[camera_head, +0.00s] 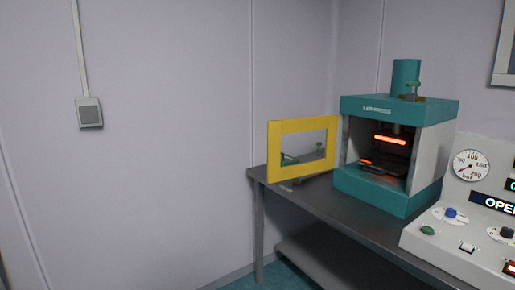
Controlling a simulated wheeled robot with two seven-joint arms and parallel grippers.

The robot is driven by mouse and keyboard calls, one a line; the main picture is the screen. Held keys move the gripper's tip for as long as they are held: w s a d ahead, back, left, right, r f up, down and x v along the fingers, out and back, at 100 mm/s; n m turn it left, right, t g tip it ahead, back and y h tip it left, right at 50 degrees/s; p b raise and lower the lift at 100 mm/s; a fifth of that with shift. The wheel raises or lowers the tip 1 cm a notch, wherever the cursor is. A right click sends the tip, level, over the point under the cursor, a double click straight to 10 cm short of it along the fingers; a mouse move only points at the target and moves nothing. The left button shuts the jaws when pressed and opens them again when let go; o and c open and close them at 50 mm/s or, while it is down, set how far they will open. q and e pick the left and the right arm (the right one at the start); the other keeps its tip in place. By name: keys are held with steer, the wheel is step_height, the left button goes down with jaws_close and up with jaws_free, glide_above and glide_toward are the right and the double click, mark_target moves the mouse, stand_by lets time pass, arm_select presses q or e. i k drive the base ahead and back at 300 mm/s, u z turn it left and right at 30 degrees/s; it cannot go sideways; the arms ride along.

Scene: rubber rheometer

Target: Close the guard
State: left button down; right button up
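The guard (275,155) is a yellow rectangular frame with a clear window. It stands swung open to the left of the teal and grey rheometer (385,201), over the left end of the table. The rheometer's front is uncovered, and orange glowing bars show inside its chamber. A small handle-like part shows through the guard's window, but it is too small to make out. Neither of my grippers is in view.
A dark table (325,205) carries the machine, with a lower shelf beneath it. A control panel (440,240) with a gauge, knobs and a display stands at the right. A grey wall box (89,112) hangs at the left. The floor and space left of the table are clear.

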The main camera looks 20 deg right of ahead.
mark_target(276, 173)
steer(key=u, duration=0.05)
steer(key=i, duration=1.4)
